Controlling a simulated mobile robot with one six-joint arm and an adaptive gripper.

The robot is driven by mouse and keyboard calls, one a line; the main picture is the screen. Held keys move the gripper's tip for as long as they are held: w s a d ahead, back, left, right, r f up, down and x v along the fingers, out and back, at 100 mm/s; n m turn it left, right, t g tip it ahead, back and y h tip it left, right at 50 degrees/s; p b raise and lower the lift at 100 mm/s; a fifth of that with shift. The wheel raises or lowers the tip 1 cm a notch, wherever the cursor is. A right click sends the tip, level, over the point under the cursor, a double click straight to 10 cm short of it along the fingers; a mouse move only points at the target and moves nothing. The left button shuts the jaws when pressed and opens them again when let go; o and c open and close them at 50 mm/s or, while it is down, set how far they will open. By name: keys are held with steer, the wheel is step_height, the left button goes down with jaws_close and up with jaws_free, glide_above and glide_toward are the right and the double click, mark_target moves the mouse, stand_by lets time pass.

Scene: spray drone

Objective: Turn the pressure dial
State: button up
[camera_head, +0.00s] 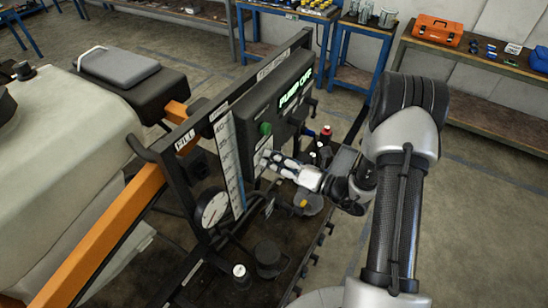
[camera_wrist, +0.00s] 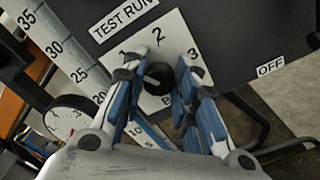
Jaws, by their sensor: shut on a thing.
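The pressure dial is a black round knob (camera_wrist: 158,76) on a white plate marked 1, 2 and 3, in the middle of the wrist view. My gripper (camera_wrist: 155,70) is shut on the knob, with one blue-padded finger on each side. Which number the knob points at is not clear. In the head view my gripper (camera_head: 269,159) reaches the front of the dark control panel (camera_head: 252,103) from the right, and its fingers hide the knob. The panel's lit display (camera_head: 296,88) reads PUMP OFF.
A round white gauge (camera_head: 211,209) and a tall scale strip (camera_head: 226,165) stand left of my gripper. A green button (camera_head: 265,128) is just above it. Bottles with red and black caps (camera_head: 326,131) stand behind it. The orange frame bar (camera_head: 105,241) runs at left.

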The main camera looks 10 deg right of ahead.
stand_by(0.4)
steer(key=o, duration=1)
steer(key=shift+o, duration=0.2)
steer(key=v, duration=1.2)
